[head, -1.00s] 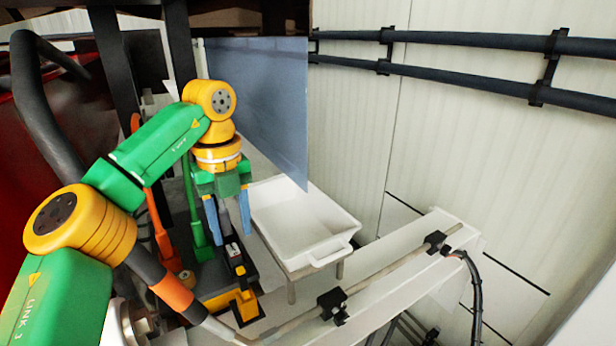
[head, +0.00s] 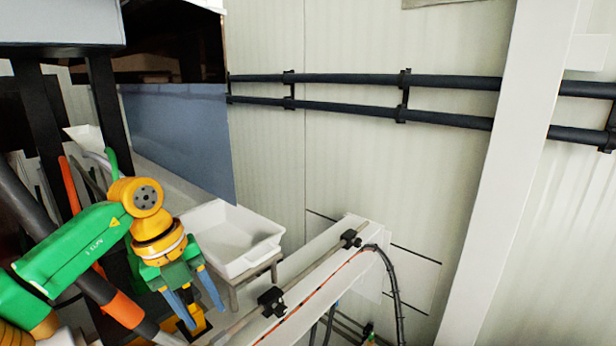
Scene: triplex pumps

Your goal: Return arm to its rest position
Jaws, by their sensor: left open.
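My left arm, green and yellow, comes in from the lower left of the head view. Its gripper (head: 196,308) points down with its two blue fingers spread apart, and I see nothing held between them. Yellow and black equipment (head: 186,328) shows behind and between the fingers, partly hidden. My right gripper is not in view.
The white tray stands on a small stand beside a pale beam (head: 318,262) carrying a rod with black clamps (head: 271,300). A blue-grey panel (head: 180,140) hangs behind. Dark pipes (head: 350,110) run along the wall. A dark hose with an orange band (head: 122,309) crosses close to my left arm.

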